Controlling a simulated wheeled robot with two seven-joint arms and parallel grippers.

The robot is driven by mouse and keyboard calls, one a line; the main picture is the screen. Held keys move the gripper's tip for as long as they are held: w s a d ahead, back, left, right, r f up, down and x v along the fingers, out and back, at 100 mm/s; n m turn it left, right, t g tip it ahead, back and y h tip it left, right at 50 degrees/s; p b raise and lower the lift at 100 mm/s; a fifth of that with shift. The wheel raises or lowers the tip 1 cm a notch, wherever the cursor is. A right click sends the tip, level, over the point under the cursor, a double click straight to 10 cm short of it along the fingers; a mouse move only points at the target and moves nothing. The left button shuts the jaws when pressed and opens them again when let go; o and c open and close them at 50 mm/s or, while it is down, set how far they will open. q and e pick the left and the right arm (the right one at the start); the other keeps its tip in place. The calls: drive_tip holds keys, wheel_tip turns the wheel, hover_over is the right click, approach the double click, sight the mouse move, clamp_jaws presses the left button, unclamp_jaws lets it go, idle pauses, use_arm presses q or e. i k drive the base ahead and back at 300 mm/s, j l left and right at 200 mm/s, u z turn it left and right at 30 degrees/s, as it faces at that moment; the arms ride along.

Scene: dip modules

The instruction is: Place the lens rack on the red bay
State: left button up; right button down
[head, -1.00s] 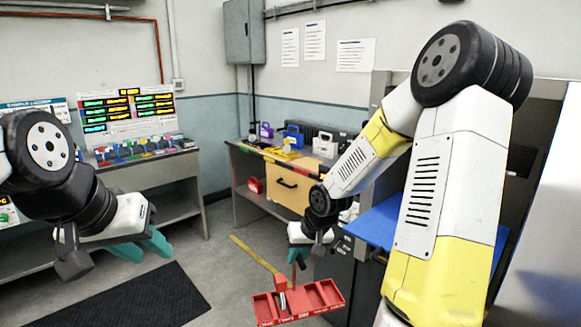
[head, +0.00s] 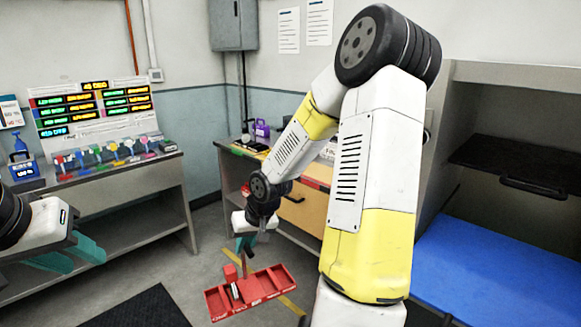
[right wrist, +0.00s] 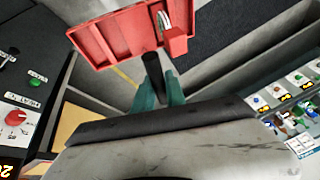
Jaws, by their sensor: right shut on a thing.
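The red lens rack (head: 268,287), a tray with several compartments and an upright handle, hangs above the floor in the head view. My right gripper (head: 245,243) is shut on its handle. A small pale item sits in one compartment. In the right wrist view the rack (right wrist: 112,35) lies beyond the teal fingers (right wrist: 160,90), with the dark handle between them. A red strip (head: 317,184) on the workbench edge may mark the red bay; my right arm hides much of that bench. My left gripper (head: 72,254) is open and empty at the left.
A drawer workbench (head: 300,210) stands behind my right arm. A bench with coloured modules (head: 115,160) and a lit board (head: 95,105) is at left. A cabinet with a blue surface (head: 490,275) is at right. A dark mat (head: 140,308) lies on the floor.

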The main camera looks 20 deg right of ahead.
sight(325, 173)
drive_tip(key=i, duration=1.55)
drive_tip(key=i+z, duration=0.3)
drive_tip(key=i, duration=0.15)
drive_tip(key=i+j+z, duration=0.2)
drive_tip(key=i+z, duration=0.15)
drive_tip(key=z, duration=1.15)
